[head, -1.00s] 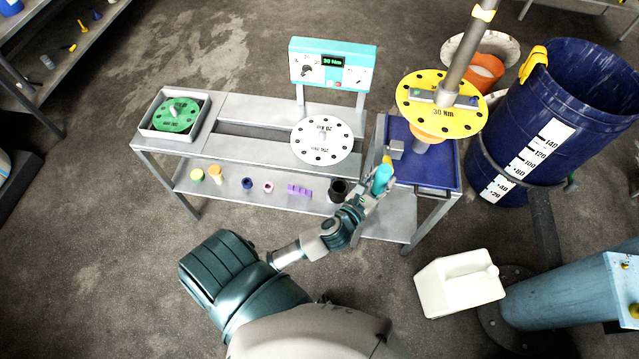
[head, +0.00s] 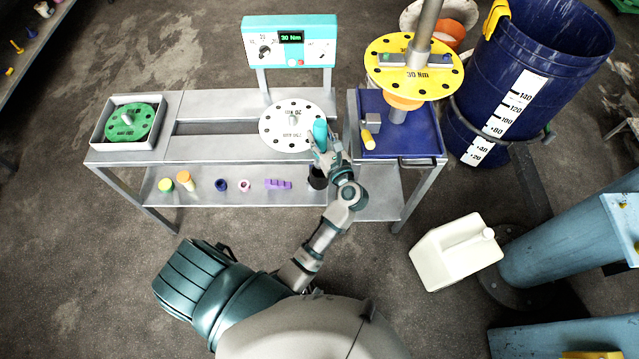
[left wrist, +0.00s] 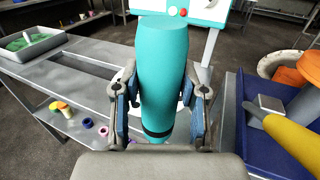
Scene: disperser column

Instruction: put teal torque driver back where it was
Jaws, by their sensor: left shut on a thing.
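The teal torque driver (left wrist: 162,70) is upright between the fingers of my left gripper (left wrist: 160,110) in the left wrist view. In the head view its teal body (head: 320,130) shows at the tip of my left gripper (head: 326,148), which is shut on it. The gripper is at the right front of the grey bench, beside the white disc (head: 290,138) marked 20 Nm and left of the blue tray (head: 420,138). My right gripper is not in view.
A yellow 30 Nm disc (head: 400,72) on a column stands over the blue tray, with a yellow-handled tool (head: 368,140) in it. A teal display panel (head: 290,42) stands behind the bench. Small parts and a black cup (head: 317,184) are on the lower shelf.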

